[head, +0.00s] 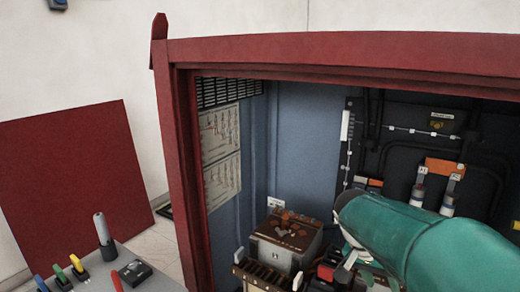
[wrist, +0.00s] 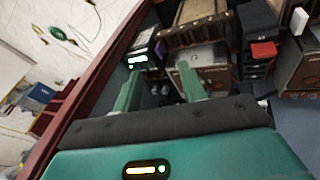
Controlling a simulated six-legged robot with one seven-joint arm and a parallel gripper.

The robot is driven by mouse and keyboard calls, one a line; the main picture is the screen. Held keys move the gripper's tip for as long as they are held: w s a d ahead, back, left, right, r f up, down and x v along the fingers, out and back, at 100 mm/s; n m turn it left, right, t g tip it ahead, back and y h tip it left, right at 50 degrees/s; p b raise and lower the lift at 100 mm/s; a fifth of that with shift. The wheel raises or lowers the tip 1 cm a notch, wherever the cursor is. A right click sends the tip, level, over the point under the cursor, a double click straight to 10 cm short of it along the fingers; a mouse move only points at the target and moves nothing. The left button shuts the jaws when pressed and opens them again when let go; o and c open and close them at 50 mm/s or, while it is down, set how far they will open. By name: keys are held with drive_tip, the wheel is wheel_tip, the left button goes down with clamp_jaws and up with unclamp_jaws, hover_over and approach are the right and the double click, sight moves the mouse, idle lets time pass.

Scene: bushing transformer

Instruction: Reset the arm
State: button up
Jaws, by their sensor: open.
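My gripper (wrist: 158,85) shows in the wrist view with its two green fingers spread apart and nothing between them. It points into the lower part of a red-framed cabinet (head: 182,180), toward the electrical units there. In the head view my teal arm reaches in from the lower right, and it hides the fingertips and part of the cabinet's lower right. A box-shaped unit with a brown top (head: 290,232) stands inside, left of my arm. A red block (wrist: 263,49) sits on a dark unit to the right of the fingers.
The cabinet's red top beam (head: 340,50) and left post border the opening. Bushings with orange fittings (head: 445,167) and black pipes line the back wall. A grey panel with coloured levers (head: 100,265) stands at the lower left, before a red panel (head: 75,180).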

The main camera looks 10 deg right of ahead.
drive_tip(key=s+a+n+t+y, duration=0.1)
drive_tip(key=s+a+n+t, duration=0.1)
drive_tip(key=a, duration=0.5)
drive_tip(key=s+a+r+n+t+y, duration=0.1)
drive_tip(key=s+a+n+t+y, duration=0.1)
drive_tip(key=a+n, duration=0.3)
drive_tip(key=s+a+r+n+t+y, duration=0.1)
drive_tip(key=a+n, duration=0.3)
drive_tip(key=a, duration=0.5)
drive_tip(key=shift+s+t+y, duration=0.4)
drive_tip(key=shift+s+t, duration=0.2)
drive_tip(key=shift+t, duration=0.3)
drive_tip(key=shift+c, duration=0.5)
